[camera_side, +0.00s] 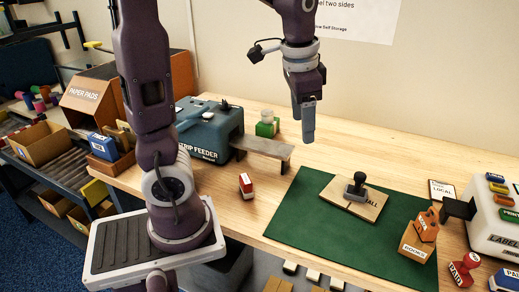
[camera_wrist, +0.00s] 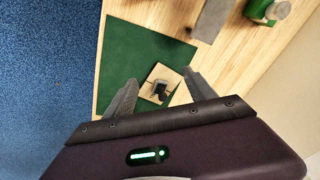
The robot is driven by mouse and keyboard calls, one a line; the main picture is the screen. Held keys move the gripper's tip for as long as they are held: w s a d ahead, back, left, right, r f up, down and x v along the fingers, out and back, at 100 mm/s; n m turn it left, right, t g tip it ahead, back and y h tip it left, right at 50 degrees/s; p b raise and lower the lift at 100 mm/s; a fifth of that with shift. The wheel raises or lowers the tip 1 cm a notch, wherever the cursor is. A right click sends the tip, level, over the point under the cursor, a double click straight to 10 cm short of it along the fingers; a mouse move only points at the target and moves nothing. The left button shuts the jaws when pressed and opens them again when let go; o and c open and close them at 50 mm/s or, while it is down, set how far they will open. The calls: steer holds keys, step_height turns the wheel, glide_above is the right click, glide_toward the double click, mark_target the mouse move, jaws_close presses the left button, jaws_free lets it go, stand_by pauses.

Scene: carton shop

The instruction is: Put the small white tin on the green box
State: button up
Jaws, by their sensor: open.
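The green box (camera_side: 264,130) stands near the back of the table, just right of the strip feeder. A small pale, whitish round tin (camera_side: 267,115) appears to rest upright on top of it. My gripper (camera_side: 308,138) hangs above the table to the right of the box, apart from both. In the wrist view my gripper (camera_wrist: 160,76) is open, with nothing between its fingers.
A green mat (camera_side: 300,220) holds a flat carton (camera_side: 340,203) with a dark-handled stamp (camera_side: 356,186) and an orange BOOKS carton (camera_side: 418,236). The blue strip feeder (camera_side: 208,130) and its grey ledge (camera_side: 262,147) stand left. A red-and-white block (camera_side: 246,186) sits in front.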

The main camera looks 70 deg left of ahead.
steer(key=s+d+r+n+t+h, duration=0.1)
steer(key=s+d+n+t, duration=0.1)
steer(key=s+d, duration=0.8)
steer(key=s+t, duration=0.1)
steer(key=s, duration=0.3)
steer(key=shift+d+r+t, duration=0.3)
steer(key=shift+d+r, duration=0.05)
steer(key=shift+d, duration=0.05)
